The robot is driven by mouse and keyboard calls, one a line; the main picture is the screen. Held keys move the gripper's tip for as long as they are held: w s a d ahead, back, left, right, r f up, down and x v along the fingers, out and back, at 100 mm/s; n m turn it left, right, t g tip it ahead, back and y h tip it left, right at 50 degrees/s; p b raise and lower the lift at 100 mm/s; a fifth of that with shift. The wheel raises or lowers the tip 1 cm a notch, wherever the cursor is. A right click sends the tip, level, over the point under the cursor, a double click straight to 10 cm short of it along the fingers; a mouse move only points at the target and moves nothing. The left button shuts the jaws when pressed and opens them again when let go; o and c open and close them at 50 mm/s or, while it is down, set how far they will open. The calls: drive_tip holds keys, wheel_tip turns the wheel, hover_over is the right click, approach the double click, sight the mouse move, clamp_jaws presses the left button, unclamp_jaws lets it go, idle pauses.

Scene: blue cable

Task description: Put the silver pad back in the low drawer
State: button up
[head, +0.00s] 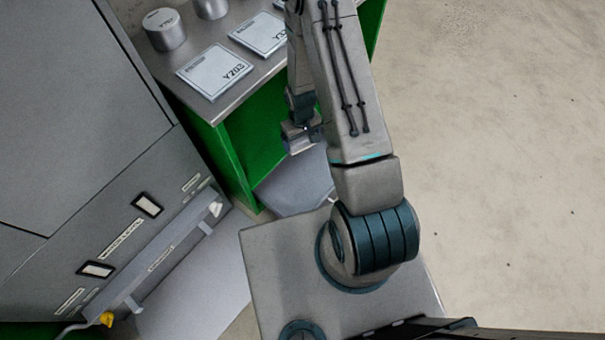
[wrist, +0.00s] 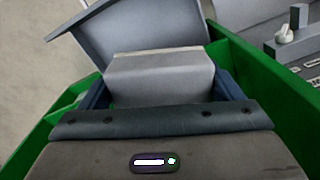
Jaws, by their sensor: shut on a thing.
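My gripper (head: 300,134) hangs beside the green-sided bench, just below the level of its top. In the wrist view its dark blue fingers stand at either side of a silver block-like piece, which I take for the silver pad (wrist: 160,76). The gripper is shut on it. In the head view the pad is mostly hidden by the gripper. Green walls (wrist: 262,92) stand left and right of the gripper in the wrist view. I cannot tell which part is the low drawer.
On the bench top (head: 215,108) lie a square plate marked Y703 (head: 214,71), another plate (head: 260,33) and two metal cylinders (head: 165,29). A grey cabinet (head: 125,240) with a long handle bar stands at the left. Open concrete floor (head: 500,150) lies to the right.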

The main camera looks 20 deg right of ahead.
wheel_tip(320, 180, down, 18)
drive_tip(key=w+n+b, duration=0.1)
drive_tip(key=n+b, duration=0.9)
drive_tip(key=b, duration=0.3)
drive_tip(key=n+b, duration=1.2)
drive_tip(key=b, duration=0.2)
hover_over(299, 191)
wheel_tip(299, 191, down, 18)
wheel_tip(299, 191, down, 11)
drive_tip(key=b, duration=0.4)
drive_tip(key=shift+w+r, duration=0.1)
drive_tip(key=shift+r, duration=0.2)
drive_tip(key=o, duration=0.6)
drive_tip(key=shift+f+b, duration=0.2)
drive_tip(key=shift+b, duration=0.15)
drive_tip(key=shift+o, duration=1.3)
